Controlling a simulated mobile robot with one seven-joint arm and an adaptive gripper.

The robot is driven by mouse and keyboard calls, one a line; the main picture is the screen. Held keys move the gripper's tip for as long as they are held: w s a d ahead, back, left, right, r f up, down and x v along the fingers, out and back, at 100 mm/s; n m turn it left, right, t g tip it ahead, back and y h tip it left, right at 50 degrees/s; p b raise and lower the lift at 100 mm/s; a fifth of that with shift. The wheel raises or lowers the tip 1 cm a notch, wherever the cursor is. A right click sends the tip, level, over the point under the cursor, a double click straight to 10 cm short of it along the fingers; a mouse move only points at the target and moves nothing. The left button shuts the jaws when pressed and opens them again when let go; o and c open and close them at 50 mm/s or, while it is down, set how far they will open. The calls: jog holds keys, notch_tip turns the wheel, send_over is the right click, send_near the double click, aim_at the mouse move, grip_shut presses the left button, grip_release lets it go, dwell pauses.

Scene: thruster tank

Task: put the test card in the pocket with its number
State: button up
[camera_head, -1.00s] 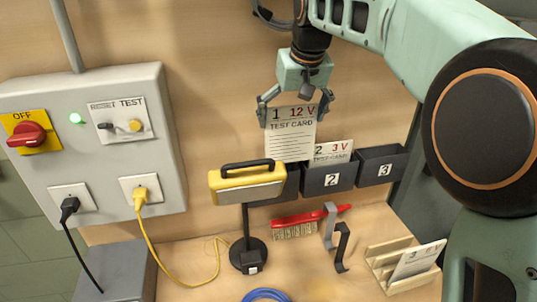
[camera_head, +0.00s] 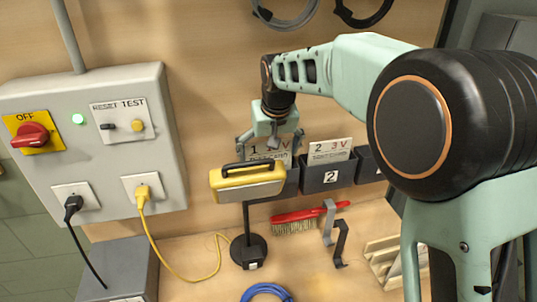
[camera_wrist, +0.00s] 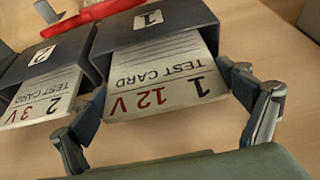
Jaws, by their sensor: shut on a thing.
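The test card marked 1, 12 V (camera_wrist: 160,85) sticks top end out of the dark pocket labelled 1 (camera_wrist: 148,22), its lower part inside. In the head view the card (camera_head: 262,153) shows just above a yellow lamp, which hides most of pocket 1 (camera_head: 292,184). My gripper (camera_wrist: 165,88) is shut on the card, one finger at each side edge; it also shows in the head view (camera_head: 268,143). Pocket 2 (camera_head: 325,178) holds a 2, 3 V card (camera_head: 329,150). Pocket 3 (camera_head: 367,166) is mostly hidden by my arm.
The yellow lamp (camera_head: 247,182) on a black stand is close in front of pocket 1. A red brush (camera_head: 300,220) and grey brackets (camera_head: 340,242) lie below. A wooden rack (camera_head: 384,262) stands at right, partly hidden. A grey switch box (camera_head: 100,150) is at left.

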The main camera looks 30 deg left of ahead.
jog(key=shift+f, duration=0.6)
jog(key=shift+f+b, duration=0.4)
jog(key=shift+f, duration=0.15)
jog(key=o, duration=1)
jog(key=shift+c, duration=0.2)
